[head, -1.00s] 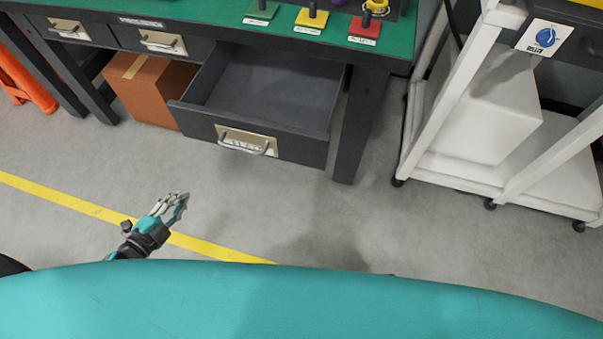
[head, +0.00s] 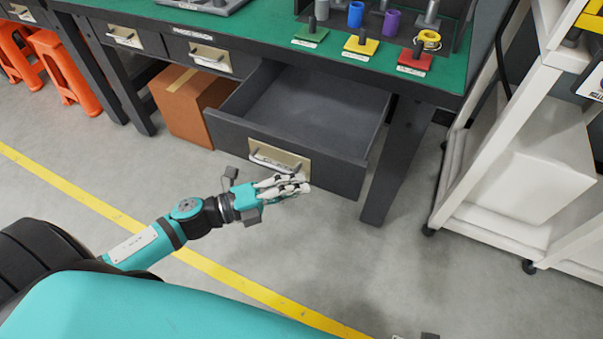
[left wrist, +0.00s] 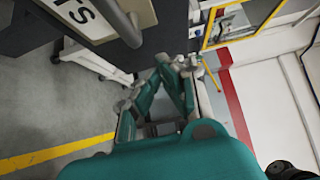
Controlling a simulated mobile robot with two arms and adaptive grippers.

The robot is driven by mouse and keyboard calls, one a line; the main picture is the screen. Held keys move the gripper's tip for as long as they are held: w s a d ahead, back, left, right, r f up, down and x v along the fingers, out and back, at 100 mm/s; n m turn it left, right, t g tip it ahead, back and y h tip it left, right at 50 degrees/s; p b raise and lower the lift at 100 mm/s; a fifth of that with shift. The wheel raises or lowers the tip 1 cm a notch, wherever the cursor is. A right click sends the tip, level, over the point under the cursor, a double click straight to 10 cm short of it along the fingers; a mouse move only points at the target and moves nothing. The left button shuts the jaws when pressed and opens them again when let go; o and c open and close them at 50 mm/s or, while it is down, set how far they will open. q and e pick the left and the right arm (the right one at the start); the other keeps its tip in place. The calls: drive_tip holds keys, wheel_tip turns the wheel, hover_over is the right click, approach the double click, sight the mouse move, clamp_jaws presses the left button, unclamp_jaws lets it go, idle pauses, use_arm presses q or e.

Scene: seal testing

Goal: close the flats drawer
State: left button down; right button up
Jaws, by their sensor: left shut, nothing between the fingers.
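The flats drawer (head: 338,174) is the right one under the green-topped bench and stands pulled out, its grey inside empty. Its front has a pale label plate and a metal handle (head: 272,166). My left gripper (head: 303,183) is shut and empty, in front of the drawer's front by the handle's right end. I cannot tell whether it touches. In the left wrist view, the fingers (left wrist: 172,78) are together, below the handle (left wrist: 122,22) and part of the label plate (left wrist: 80,18). My right gripper is not clearly in view.
Two shut drawers (head: 207,54) lie left of it. A cardboard box (head: 185,105) stands under the bench. A bench leg (head: 395,165) is right of the drawer. A white wheeled cart (head: 480,220) stands further right. The floor in front is clear.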

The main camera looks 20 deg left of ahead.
sight(323, 168)
use_arm(q)
drive_tip(key=shift+w+a, duration=0.1)
drive_tip(key=shift+w, duration=1.6)
use_arm(e)
drive_tip(key=shift+w+r, duration=0.2)
drive_tip(key=shift+r, duration=0.4)
